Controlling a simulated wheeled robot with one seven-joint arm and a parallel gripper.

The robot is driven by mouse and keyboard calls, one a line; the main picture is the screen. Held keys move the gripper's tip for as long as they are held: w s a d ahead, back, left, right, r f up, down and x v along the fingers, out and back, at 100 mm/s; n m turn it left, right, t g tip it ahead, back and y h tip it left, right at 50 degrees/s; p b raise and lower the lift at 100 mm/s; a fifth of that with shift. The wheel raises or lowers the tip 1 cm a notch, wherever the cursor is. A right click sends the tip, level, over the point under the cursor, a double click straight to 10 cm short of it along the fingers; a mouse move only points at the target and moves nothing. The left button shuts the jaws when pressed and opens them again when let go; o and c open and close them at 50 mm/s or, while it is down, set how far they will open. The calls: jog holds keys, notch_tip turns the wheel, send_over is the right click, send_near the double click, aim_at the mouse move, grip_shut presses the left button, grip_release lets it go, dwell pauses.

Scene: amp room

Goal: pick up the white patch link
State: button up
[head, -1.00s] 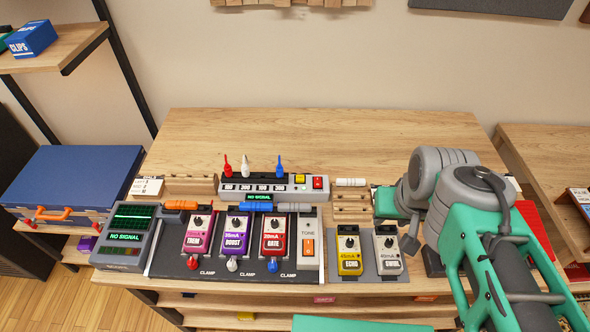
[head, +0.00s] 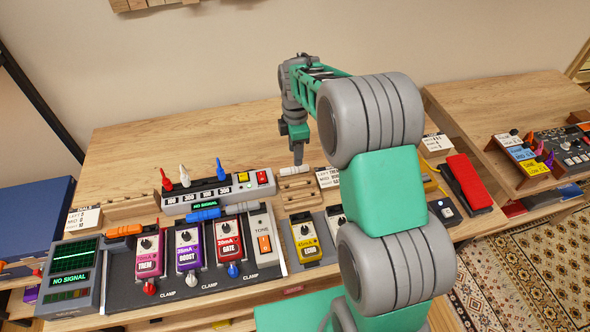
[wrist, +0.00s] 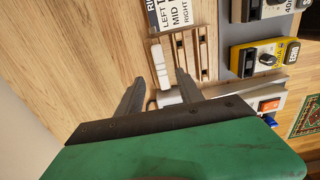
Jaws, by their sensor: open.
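The white patch link (head: 294,169) lies at the back edge of a small slotted wooden rack (head: 296,196), right of the power strip. In the wrist view, the white patch link (wrist: 159,66) shows ahead of and between my two fingers, beside the rack (wrist: 190,52). My gripper (head: 298,160) points down just above the link in the head view. It is open and empty, with its fingers (wrist: 160,86) apart. I cannot tell whether a finger touches the link.
A power strip (head: 216,194) with red, white and blue plugs stands left of the rack. Several pedals, such as the yellow ECHO pedal (head: 306,240), stand in front. A label card (head: 328,178) is close on the right. Bare wood (head: 190,140) lies behind.

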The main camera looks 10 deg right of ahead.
aim_at(297, 168)
notch_tip(297, 168, down, 6)
jog(key=shift+d+f+p, duration=0.1)
jog(key=shift+d+p, duration=0.05)
jog(key=shift+p, duration=0.75)
jog(key=shift+c, duration=0.5)
grip_shut()
